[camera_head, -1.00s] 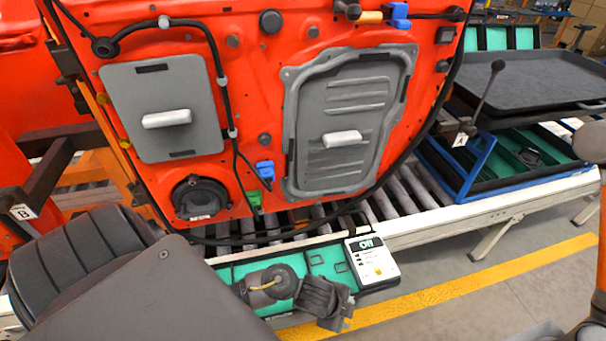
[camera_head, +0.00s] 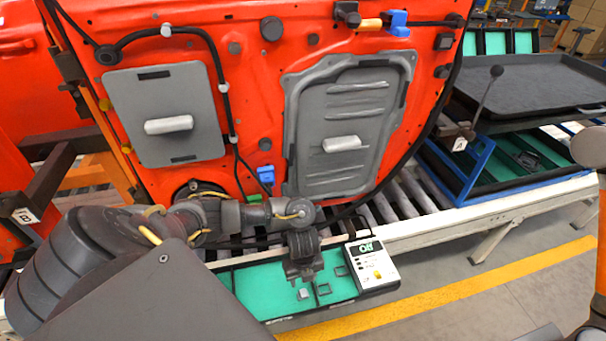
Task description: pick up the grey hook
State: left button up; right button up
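My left gripper (camera_head: 303,277) points down over the green-lined tray (camera_head: 258,290) in front of the door. Its fingertips are small and dark, and I cannot tell whether they are apart. A small light grey piece (camera_head: 303,294) lies in the tray just below the fingertips. It may be the grey hook, but its shape is too small to be sure. Small dark square outlines (camera_head: 323,289) show to its right. The gripper hides part of the tray behind it. My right gripper is out of view.
A white device (camera_head: 371,265) with a green display sits at the tray's right end. The red door (camera_head: 250,90) with grey panels stands close behind my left arm. Rollers (camera_head: 410,190) run under it. A blue-framed rack (camera_head: 475,170) with a black tray (camera_head: 540,85) stands right.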

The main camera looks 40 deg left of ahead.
aim_at(303, 292)
pick_arm(q)
notch_tip(303, 292, down, 5)
jog(key=b, duration=0.2)
jog(key=shift+f+b, duration=0.1)
jog(key=shift+b, duration=0.2)
jog(key=shift+f+b, duration=0.3)
jog(key=shift+f, duration=2.3)
jog(key=c, duration=1)
jog(key=shift+r, duration=0.2)
jog(key=shift+r, duration=0.25)
notch_tip(303, 292, up, 2)
jog(key=shift+r+p, duration=0.2)
jog(key=shift+p, duration=0.35)
jog(key=d+r+p, duration=0.2)
jog(key=d+r, duration=0.1)
jog(key=d, duration=0.1)
jog(key=d+r+p, duration=0.2)
jog(key=d+r, duration=0.1)
jog(key=d, duration=0.2)
jog(key=w+d+r+p, duration=0.1)
jog(key=d+r+p, duration=0.1)
jog(key=d, duration=0.3)
jog(key=shift+r, duration=0.9)
